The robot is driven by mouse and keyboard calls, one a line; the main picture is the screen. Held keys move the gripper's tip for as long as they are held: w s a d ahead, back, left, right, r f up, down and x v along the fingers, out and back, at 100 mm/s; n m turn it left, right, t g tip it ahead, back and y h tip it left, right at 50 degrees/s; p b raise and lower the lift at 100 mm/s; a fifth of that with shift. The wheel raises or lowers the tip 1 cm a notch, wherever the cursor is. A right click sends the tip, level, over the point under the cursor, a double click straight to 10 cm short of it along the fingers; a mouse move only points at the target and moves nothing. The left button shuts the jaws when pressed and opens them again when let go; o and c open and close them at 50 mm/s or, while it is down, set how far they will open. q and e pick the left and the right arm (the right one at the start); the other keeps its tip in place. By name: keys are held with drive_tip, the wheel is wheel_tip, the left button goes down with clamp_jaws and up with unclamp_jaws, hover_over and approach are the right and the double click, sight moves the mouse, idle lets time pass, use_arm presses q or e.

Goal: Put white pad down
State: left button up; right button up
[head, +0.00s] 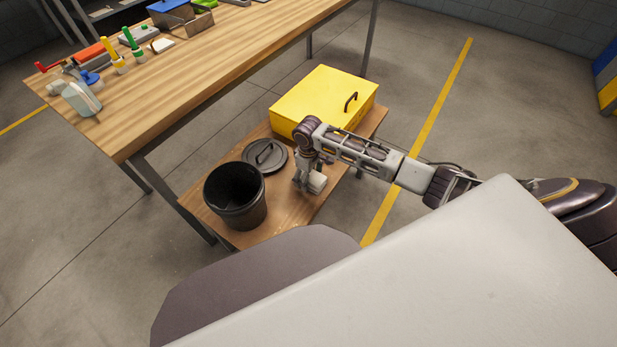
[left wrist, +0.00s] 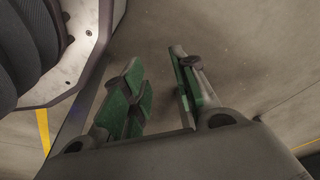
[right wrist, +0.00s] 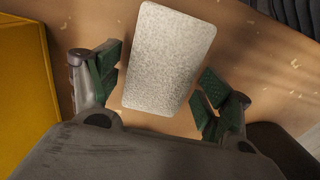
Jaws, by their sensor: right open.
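The white pad (right wrist: 168,57), a pale speckled rounded rectangle, lies on the low wooden table (right wrist: 245,60) in the right wrist view. My right gripper (right wrist: 160,75) is open around it, one finger on each side, with a gap showing on both sides. In the head view my right gripper (head: 311,178) is low over the front right part of the low table, and the pad is hard to tell apart from it there. My left gripper (left wrist: 160,95) is open and empty above the floor in the left wrist view; it is out of the head view.
A black bucket (head: 236,197) and its grey lid (head: 265,157) are on the low table, left of my right gripper. A yellow box (head: 320,98) stands behind it. A higher workbench (head: 190,72) with bottles and tools is at the back left.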

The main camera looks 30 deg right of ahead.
wheel_tip(320, 180, up, 9)
drive_tip(key=shift+f+p, duration=0.15)
drive_tip(key=shift+p, duration=0.85)
use_arm(q)
drive_tip(key=s+a+f, duration=0.3)
drive_tip(key=s+f, duration=0.1)
drive_tip(key=f, duration=0.2)
drive_tip(key=shift+a, duration=0.25)
use_arm(e)
drive_tip(key=shift+r, duration=1.05)
use_arm(q)
drive_tip(key=shift+r, duration=0.15)
use_arm(e)
drive_tip(key=shift+a+f, duration=0.1)
